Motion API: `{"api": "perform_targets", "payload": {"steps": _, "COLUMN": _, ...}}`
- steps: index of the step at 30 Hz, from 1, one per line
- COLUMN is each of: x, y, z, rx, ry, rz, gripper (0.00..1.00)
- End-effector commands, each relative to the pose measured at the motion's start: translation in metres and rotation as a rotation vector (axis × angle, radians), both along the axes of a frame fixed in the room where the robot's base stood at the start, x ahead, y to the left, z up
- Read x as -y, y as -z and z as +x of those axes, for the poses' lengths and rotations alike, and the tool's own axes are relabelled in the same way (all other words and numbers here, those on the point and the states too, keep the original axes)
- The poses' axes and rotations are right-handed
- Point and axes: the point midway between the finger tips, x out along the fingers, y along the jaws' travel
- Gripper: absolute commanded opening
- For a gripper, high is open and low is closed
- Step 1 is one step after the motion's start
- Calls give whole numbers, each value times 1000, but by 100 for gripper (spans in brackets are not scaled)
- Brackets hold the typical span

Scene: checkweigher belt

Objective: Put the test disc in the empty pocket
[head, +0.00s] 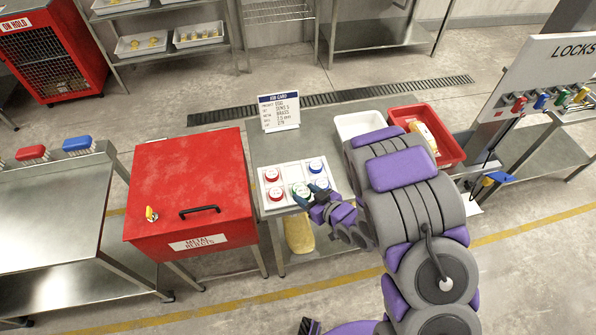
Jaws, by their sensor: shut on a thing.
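A white tray (259,190) on a steel stand holds several round test discs with white tops. Two red-rimmed discs, at the back (271,174) and front (276,194), sit in its left part. Two blue-rimmed discs, at the back (316,165) and front (322,183), sit on the right. A pale disc with a greenish rim (300,189) shows in the middle front, at my fingertips. My gripper (306,198) is low over the tray's front edge, shut on this disc. The fingers partly cover it; I cannot tell whether it touches the tray. The middle back of the tray shows no disc.
A job card (279,112) stands behind the tray. A white bin (358,124) and a red bin (447,148) lie behind my arm. A red metal rejects box (190,170) stands to the left. A locks board (545,75) is at the right.

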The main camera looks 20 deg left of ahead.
Motion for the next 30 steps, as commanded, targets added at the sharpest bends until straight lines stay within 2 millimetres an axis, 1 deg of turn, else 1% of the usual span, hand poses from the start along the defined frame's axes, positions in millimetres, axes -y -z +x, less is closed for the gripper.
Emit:
{"api": "perform_targets", "payload": {"steps": 1, "x": -3, "y": 4, "z": 3, "rx": 8, "ry": -3, "rz": -1, "gripper": 17}}
{"api": "perform_targets", "payload": {"steps": 6, "x": -6, "y": 2, "z": 14, "rx": 7, "ry": 3, "rz": 4, "gripper": 17}}
{"api": "perform_targets", "payload": {"steps": 14, "x": -23, "y": 1, "z": 54, "rx": 7, "ry": 6, "rz": 12, "gripper": 17}}
{"api": "perform_targets", "payload": {"steps": 21, "x": -53, "y": 8, "z": 93, "rx": 5, "ry": 4, "rz": 6, "gripper": 17}}
{"api": "perform_targets", "payload": {"steps": 24, "x": -61, "y": 10, "z": 108, "rx": 6, "ry": 5, "rz": 6, "gripper": 17}}
{"api": "perform_targets", "payload": {"steps": 27, "x": -67, "y": 10, "z": 118, "rx": 6, "ry": 3, "rz": 5, "gripper": 17}}
{"api": "perform_targets", "payload": {"steps": 30, "x": -69, "y": 10, "z": 124, "rx": 5, "ry": 5, "rz": 5, "gripper": 17}}
